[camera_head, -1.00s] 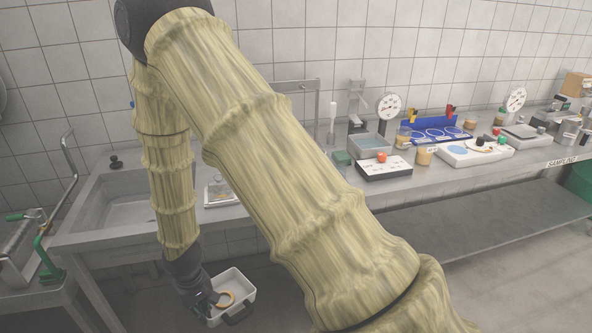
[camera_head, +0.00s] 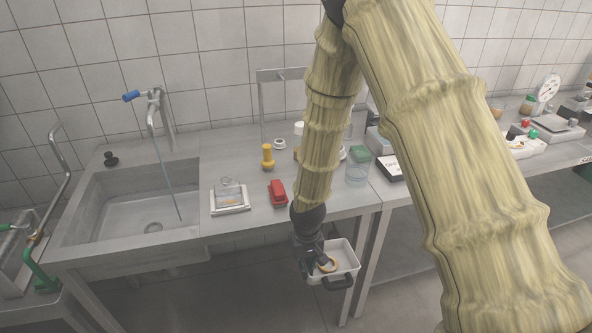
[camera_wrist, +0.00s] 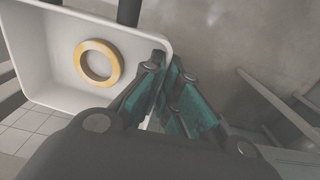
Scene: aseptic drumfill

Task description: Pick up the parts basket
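The parts basket is a white open tray with black handles (camera_head: 340,258), held in the air in front of the bench edge, below its top. In the wrist view the basket (camera_wrist: 50,85) fills the upper left, with an orange-yellow ring (camera_wrist: 80,62) lying inside on its floor. My gripper (camera_wrist: 163,68) is closed on the basket's right wall, one finger on each side of the rim. In the head view my gripper (camera_head: 314,258) reaches down to the basket's left part and hides some of it.
A steel bench with a sink (camera_head: 150,215) stands behind the basket. A red block (camera_head: 277,193), a yellow piece (camera_head: 267,156), a framed plate (camera_head: 230,199) and a glass beaker (camera_head: 356,172) stand on it. A green-handled fixture (camera_head: 40,265) is at left. Open floor lies below.

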